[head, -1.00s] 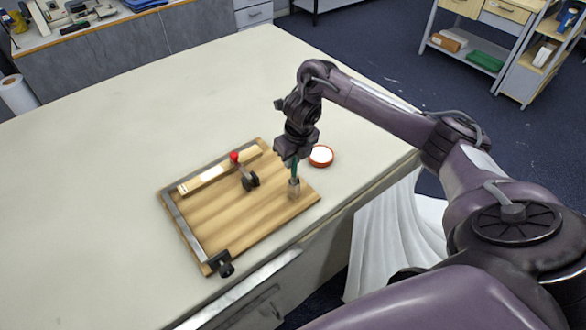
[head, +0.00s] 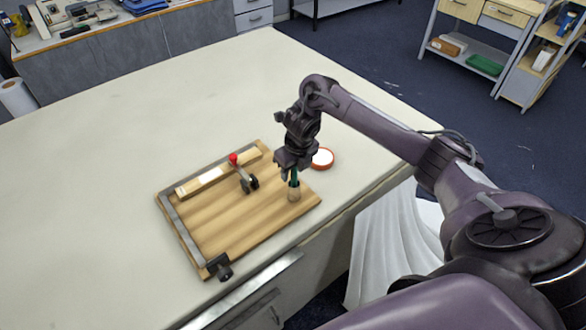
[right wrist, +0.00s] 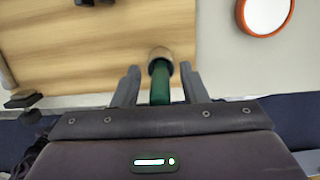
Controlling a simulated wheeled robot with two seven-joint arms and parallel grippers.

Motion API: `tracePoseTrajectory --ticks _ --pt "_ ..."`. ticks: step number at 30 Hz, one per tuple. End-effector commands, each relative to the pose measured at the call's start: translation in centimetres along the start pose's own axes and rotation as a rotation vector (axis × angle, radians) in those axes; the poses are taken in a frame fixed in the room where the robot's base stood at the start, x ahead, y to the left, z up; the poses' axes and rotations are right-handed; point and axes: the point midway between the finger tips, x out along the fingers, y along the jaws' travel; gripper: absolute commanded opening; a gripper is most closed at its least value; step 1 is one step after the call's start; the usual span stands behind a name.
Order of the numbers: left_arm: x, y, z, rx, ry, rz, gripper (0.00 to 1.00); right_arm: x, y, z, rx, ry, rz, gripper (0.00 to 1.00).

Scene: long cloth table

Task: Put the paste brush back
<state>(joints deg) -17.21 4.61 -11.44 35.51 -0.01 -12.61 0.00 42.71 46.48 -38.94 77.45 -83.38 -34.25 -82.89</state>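The paste brush (right wrist: 160,90) has a green handle, and its far end meets a pale, round, cup-like part (head: 294,193) on the right part of the wooden board (head: 225,222). I cannot tell whether that part is a holder or the brush's own end. The brush looks about upright. My right gripper (right wrist: 160,85) is over it, with one finger on each side of the handle and a gap showing on both sides. The round orange-rimmed dish (head: 313,164) with white contents, likely paste, stands just right of the board. My left gripper is not in view.
A pale wooden strip (head: 205,180) and a red-knobbed clamp (head: 234,159) lie on the board, with a metal strip along its left edge and a black clamp (head: 219,267) at its front corner. The cloth table (head: 90,190) is bare to the left and behind.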

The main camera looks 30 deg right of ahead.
Motion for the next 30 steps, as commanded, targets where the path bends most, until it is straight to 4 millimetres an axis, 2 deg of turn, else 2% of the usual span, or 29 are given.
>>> tracePoseTrajectory --ticks 5,8,15,20,30 --pt "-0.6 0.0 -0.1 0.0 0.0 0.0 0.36 -0.6 0.0 0.1 0.0 -0.001 0.0 0.39" --pt "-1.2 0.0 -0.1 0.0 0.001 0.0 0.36 -2.1 -0.1 0.3 -0.004 -0.006 -0.004 0.39" --pt "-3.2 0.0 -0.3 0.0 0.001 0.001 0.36 -7.5 -0.2 0.4 -0.003 -0.007 -0.005 0.39" --pt "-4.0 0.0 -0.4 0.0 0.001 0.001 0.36 -10.3 -0.1 0.2 -0.001 -0.005 -0.004 0.39" --pt "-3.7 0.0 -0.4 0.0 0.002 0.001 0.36 -12.2 0.0 0.1 0.0 -0.001 -0.001 0.39"
